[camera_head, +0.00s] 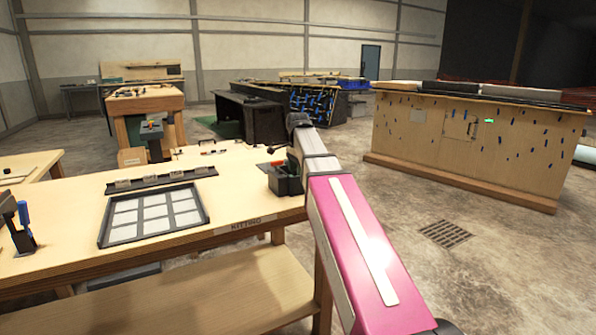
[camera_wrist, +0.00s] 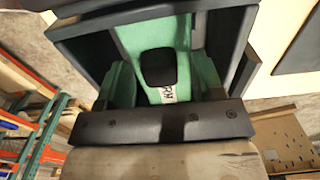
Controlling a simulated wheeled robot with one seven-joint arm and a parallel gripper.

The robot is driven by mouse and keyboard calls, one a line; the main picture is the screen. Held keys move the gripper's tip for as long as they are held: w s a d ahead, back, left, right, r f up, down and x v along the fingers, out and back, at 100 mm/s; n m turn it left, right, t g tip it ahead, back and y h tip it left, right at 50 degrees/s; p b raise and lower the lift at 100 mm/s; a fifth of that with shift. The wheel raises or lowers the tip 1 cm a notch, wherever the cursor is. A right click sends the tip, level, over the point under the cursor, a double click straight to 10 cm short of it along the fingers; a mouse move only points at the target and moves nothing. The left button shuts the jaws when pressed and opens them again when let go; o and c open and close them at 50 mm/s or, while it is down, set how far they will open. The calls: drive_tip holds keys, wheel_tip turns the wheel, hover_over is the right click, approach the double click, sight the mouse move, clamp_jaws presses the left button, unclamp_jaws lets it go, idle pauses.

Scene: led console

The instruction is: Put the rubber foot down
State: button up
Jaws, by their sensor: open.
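The rubber foot (camera_wrist: 158,67) is a small black block with rounded corners. In the wrist view it lies on a green strip with partly hidden lettering, inside a dark-walled tray (camera_wrist: 82,45). My gripper (camera_wrist: 162,76) is open, with one finger on each side of the foot and gaps between. In the head view the dark tray (camera_head: 268,169) stands at the right end of the workbench. My arm reaches down to it there, and the foot cannot be made out.
The wooden workbench (camera_head: 240,207) carries a flat tray with pale compartments (camera_head: 104,229) and a dark strip with small holders (camera_head: 150,184). A tool stand (camera_head: 20,236) is at the left. A large wooden counter (camera_head: 470,150) stands across open floor to the right.

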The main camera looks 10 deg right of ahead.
drive_tip(key=shift+r, duration=0.1)
wheel_tip(320, 180, up, 12)
idle(0.5)
idle(1.2)
